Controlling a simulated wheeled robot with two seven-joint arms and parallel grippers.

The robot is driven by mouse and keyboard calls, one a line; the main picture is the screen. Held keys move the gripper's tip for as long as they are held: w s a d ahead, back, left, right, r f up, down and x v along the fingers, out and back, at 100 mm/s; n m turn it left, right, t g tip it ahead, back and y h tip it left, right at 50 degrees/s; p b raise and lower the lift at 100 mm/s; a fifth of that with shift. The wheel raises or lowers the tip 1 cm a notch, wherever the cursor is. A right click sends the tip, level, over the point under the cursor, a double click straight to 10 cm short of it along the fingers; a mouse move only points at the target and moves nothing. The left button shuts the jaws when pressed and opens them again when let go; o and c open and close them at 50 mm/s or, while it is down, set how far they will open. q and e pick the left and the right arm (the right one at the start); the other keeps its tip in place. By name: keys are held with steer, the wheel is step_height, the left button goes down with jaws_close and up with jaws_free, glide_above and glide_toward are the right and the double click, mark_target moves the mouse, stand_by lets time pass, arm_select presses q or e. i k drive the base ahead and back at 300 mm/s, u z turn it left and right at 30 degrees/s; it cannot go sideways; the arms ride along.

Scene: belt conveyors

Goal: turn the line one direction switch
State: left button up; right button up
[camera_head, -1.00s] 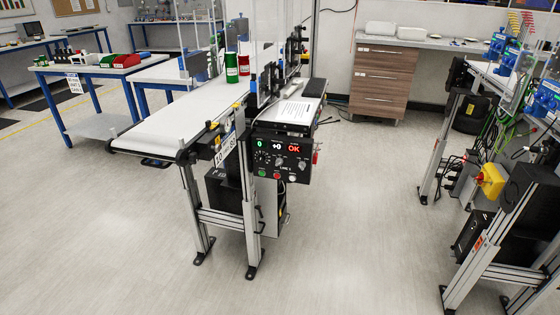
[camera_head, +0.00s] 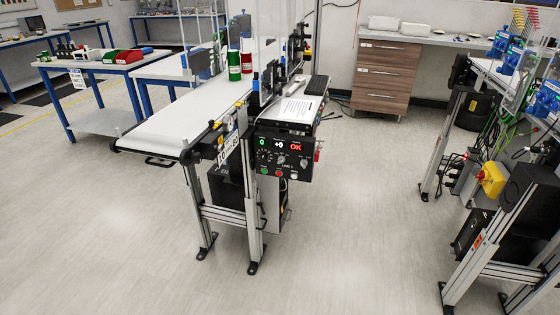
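The line one control box (camera_head: 284,157) is a black panel on the side of the white belt conveyor (camera_head: 190,112), near the middle of the view. It carries small displays reading 0, +0 and a red OK, with knobs and coloured buttons under them. The knobs are too small to tell which is the direction switch or how it is set. A label that seems to read LINE 1 is on the panel. Neither of my grippers is in view.
Green and red cans (camera_head: 234,66) stand on the belt. Blue-legged tables (camera_head: 97,64) are at the left. A wooden drawer unit (camera_head: 387,76) stands behind. Another conveyor frame with a yellow box (camera_head: 491,180) is at the right. The floor in front is clear.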

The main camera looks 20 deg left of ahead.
mark_target(281, 159)
steer(key=k, duration=1.05)
steer(key=u, duration=1.45)
steer(key=i, duration=1.55)
steer(key=z, duration=0.55)
steer(key=i, duration=1.1)
steer(key=z, duration=0.95)
